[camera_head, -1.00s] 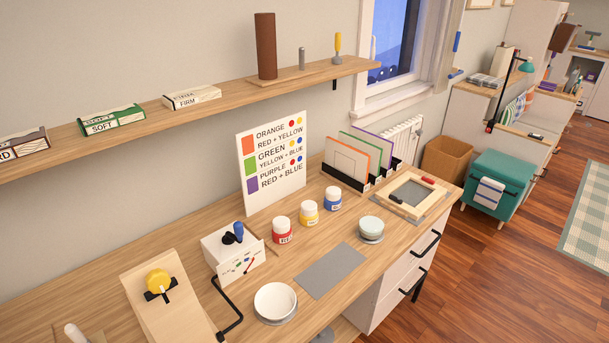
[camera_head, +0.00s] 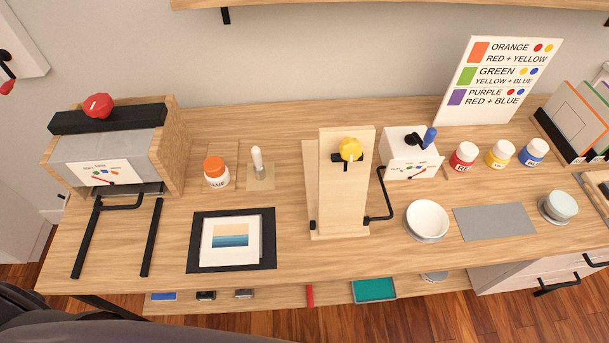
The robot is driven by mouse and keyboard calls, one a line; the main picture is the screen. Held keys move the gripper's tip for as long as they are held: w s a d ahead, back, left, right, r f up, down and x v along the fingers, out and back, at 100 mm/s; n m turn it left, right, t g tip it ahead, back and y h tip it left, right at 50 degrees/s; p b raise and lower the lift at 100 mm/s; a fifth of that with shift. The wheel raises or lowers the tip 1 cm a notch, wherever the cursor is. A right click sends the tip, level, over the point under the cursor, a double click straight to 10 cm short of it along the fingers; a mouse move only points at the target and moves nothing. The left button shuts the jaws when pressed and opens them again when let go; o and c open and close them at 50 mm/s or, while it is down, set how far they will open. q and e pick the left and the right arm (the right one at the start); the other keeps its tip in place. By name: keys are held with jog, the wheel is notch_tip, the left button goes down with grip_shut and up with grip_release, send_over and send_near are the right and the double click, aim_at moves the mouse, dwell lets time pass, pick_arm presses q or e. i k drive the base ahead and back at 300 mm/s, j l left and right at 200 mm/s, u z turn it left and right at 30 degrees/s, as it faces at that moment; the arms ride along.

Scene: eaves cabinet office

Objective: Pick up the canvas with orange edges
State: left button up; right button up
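The canvas with orange edges (camera_head: 577,118) stands upright in a dark rack at the right edge of the head view. It is the front one in the rack, and its right part is close to the picture's edge. A green-edged canvas (camera_head: 602,92) stands behind it, partly cut off. Neither gripper shows in the head view. A dark, blurred part of my own body fills the lower left corner.
The wooden desk (camera_head: 290,283) holds a wooden stand with a yellow knob (camera_head: 351,149), a white bowl (camera_head: 427,221), a grey mat (camera_head: 495,222), red, yellow and blue paint jars (camera_head: 463,157), a colour chart (camera_head: 499,80), a picture on a black mat (camera_head: 231,243) and a grey machine (camera_head: 110,155).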

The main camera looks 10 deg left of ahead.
aim_at(581, 126)
jog(key=z, duration=1.25)
jog(key=i+l+u, duration=0.1)
jog(key=u, duration=1)
jog(key=l+u, duration=0.25)
jog(key=l, duration=0.3)
jog(key=l+u, duration=0.3)
jog(key=l, duration=0.25)
jog(key=l+u, duration=0.25)
jog(key=l, duration=0.25)
jog(key=k+l+u, duration=0.15)
jog(key=l+u, duration=0.15)
jog(key=l, duration=0.2)
jog(key=k+l, duration=0.1)
jog(key=l, duration=0.25)
jog(key=k+l, duration=0.1)
jog(key=l, duration=0.25)
jog(key=k+l, duration=0.1)
jog(key=l, duration=0.25)
